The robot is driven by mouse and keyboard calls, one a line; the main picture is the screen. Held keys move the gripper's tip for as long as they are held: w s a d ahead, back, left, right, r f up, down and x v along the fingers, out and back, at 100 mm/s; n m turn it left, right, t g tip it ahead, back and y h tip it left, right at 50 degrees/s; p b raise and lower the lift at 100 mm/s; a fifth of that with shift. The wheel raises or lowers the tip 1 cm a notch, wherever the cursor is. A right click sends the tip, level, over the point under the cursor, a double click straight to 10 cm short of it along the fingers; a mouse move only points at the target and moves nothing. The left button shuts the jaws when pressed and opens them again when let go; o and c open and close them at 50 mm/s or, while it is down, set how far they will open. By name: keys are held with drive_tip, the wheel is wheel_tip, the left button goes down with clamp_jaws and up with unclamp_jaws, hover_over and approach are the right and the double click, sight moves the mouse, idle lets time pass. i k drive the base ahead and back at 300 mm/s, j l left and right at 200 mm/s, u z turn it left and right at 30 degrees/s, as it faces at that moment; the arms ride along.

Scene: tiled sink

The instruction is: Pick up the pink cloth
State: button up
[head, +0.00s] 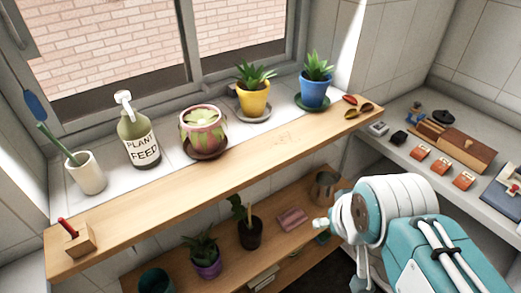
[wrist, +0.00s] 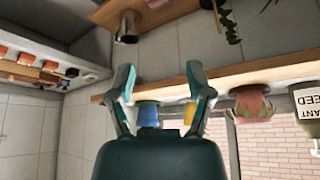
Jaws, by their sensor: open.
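The pink cloth (head: 292,218) lies folded on the lower wooden shelf (head: 180,262), between a dark potted plant (head: 249,232) and a grey-brown pot (head: 325,187). In the upside-down wrist view a small pink part of the cloth (wrist: 157,4) shows at the top edge. My gripper (wrist: 161,84) is open and empty, its two fingers spread apart, clear of the cloth. In the head view my arm is at the lower right and mostly hides the gripper.
The upper wooden shelf (head: 225,180) overhangs the lower one. Above stand a plant feed bottle (head: 138,138), a pink-green pot (head: 203,128), a yellow pot (head: 254,98) and a blue pot (head: 314,90). A side counter (head: 393,152) at right holds small items.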

sight(291, 219)
drive_tip(key=l+u, duration=0.65)
drive_tip(key=l, duration=0.25)
drive_tip(key=k+l+u, duration=0.1)
drive_tip(key=l+u, duration=0.25)
drive_tip(key=l, duration=0.1)
